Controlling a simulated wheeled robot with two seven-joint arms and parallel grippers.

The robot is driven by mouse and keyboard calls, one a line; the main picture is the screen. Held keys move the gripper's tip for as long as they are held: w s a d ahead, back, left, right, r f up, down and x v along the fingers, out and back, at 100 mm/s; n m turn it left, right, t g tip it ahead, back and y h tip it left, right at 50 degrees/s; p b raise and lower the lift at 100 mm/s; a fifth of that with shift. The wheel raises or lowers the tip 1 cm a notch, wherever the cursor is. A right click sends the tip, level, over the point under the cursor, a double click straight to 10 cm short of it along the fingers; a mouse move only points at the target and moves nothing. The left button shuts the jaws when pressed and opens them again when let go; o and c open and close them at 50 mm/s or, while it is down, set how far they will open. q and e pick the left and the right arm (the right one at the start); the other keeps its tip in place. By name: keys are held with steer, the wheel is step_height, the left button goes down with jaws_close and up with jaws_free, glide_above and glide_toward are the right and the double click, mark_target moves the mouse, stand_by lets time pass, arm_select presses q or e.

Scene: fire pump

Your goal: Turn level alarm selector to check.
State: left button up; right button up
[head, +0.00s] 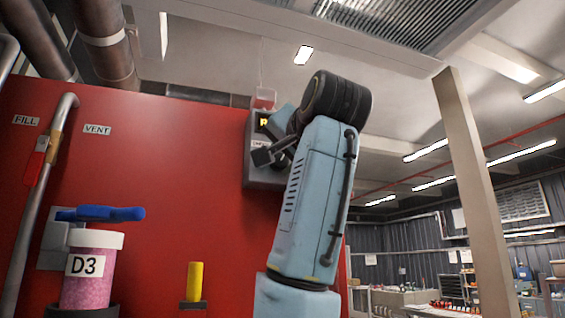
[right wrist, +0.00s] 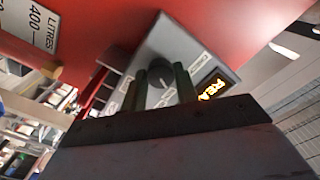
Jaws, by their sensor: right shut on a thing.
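The level alarm selector is a dark round knob (right wrist: 160,88) on the face of a grey box (right wrist: 160,45), seen tilted in the right wrist view. My right gripper (right wrist: 162,88) has one finger on each side of the knob and is shut on it. In the head view the grey box (head: 258,182) is fixed at the right part of the red wall. My right gripper (head: 268,156) and arm cover much of it there, and the knob is hidden. Small labels surround the knob, too blurred to read. My left gripper is not in view.
A lit yellow display (right wrist: 208,88) sits beside the knob. On the left stand a pink-filled jar marked D3 (head: 86,285), a blue handle (head: 100,214), a yellow post (head: 195,281) and a pipe with a red lever (head: 36,160). A pale pillar (head: 475,190) rises at right.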

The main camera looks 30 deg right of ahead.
steer(key=n+b, duration=0.1)
steer(key=n, duration=0.2)
steer(key=shift+f+n, duration=0.15)
steer(key=shift+n, duration=0.15)
steer(key=n+b, duration=0.1)
steer(key=n, duration=0.2)
steer(key=shift+d+n+b, duration=0.1)
steer(key=shift+n+b, duration=0.2)
steer(key=shift+b, duration=0.1)
steer(key=n+b, duration=0.1)
steer(key=n, duration=0.2)
steer(key=shift+n, duration=1.4)
steer(key=o, duration=1)
steer(key=shift+n, duration=0.3)
steer(key=shift+s, duration=0.15)
